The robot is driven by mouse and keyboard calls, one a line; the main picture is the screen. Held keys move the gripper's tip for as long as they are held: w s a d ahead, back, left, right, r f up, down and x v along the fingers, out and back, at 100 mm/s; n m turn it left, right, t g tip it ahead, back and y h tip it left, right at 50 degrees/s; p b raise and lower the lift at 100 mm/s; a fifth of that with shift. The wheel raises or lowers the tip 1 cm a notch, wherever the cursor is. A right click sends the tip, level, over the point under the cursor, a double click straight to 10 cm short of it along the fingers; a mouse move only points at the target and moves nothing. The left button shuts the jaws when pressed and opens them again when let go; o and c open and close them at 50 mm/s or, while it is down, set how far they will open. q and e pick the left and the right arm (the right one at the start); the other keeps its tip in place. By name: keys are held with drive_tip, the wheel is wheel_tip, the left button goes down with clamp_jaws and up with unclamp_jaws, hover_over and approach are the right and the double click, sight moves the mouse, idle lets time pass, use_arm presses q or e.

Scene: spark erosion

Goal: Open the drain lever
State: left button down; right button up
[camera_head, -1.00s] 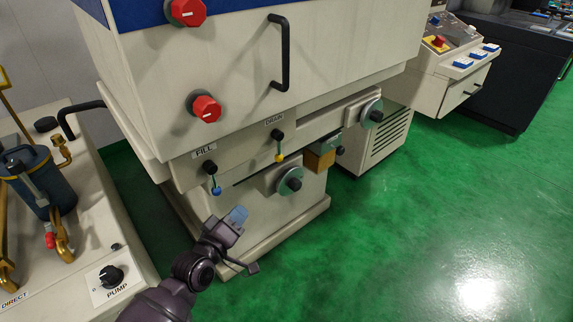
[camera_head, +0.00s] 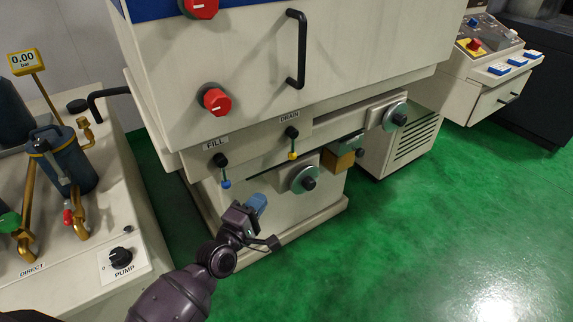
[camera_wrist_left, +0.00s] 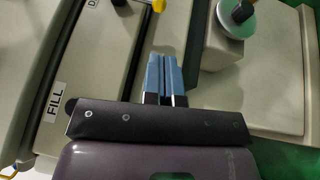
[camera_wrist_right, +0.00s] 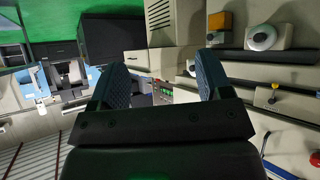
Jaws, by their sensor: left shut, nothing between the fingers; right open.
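The drain lever (camera_head: 292,143) is a short lever with a black pivot and a yellow tip, hanging down under the DRAIN label on the machine's front. Its yellow tip also shows at the top of the left wrist view (camera_wrist_left: 158,5), and the lever shows in the right wrist view (camera_wrist_right: 272,93). My left gripper (camera_head: 258,203) is below and left of the drain lever, apart from it. Its blue fingers (camera_wrist_left: 164,75) are shut and empty. My right gripper (camera_wrist_right: 162,85) is open and empty; it is outside the head view.
The blue-tipped fill lever (camera_head: 223,170) hangs left of the drain lever. Round handwheels (camera_head: 303,180) and an orange block (camera_head: 341,161) are to the right. A black door handle (camera_head: 297,48) projects above. A pump bench (camera_head: 90,260) stands at left. Green floor is free at right.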

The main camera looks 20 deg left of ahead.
sight(291, 159)
use_arm(q)
drive_tip(key=x, duration=1.3)
drive_tip(key=shift+b, duration=0.4)
drive_tip(key=shift+w+d+r, duration=0.1)
drive_tip(key=shift+w+d, duration=0.05)
drive_tip(key=shift+w, duration=0.4)
